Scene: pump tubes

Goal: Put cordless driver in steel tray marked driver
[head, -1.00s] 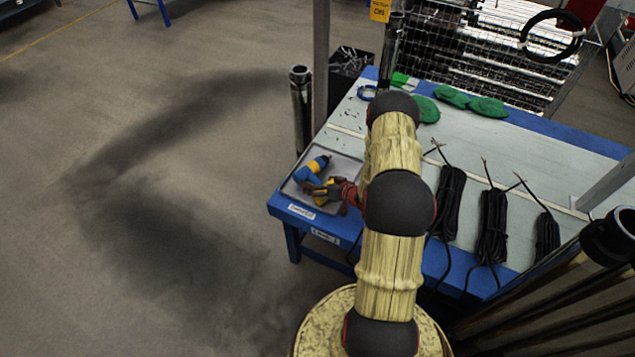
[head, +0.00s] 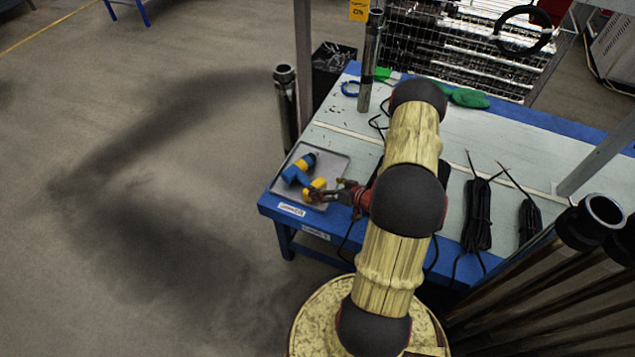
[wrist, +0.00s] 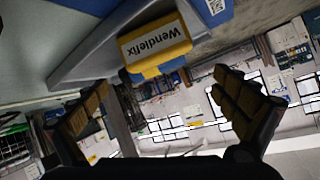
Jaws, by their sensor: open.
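The cordless driver (head: 298,172), blue with a yellow battery end, lies on its side in the shallow grey steel tray (head: 340,162) at the table's near left corner. A white label (head: 291,209) is on the table edge in front of the tray; its writing is too small to read. My gripper (head: 325,192) is just right of the driver, at the battery end. In the wrist view the gripper (wrist: 160,90) is open, its fingers spread wide with nothing between them.
Black cable bundles (head: 477,212) lie on the table to the right of my arm. A metal tube (head: 371,60) stands at the table's back left, and another (head: 286,105) stands beyond the left edge. Green pieces (head: 468,98) lie at the back. Floor to the left is clear.

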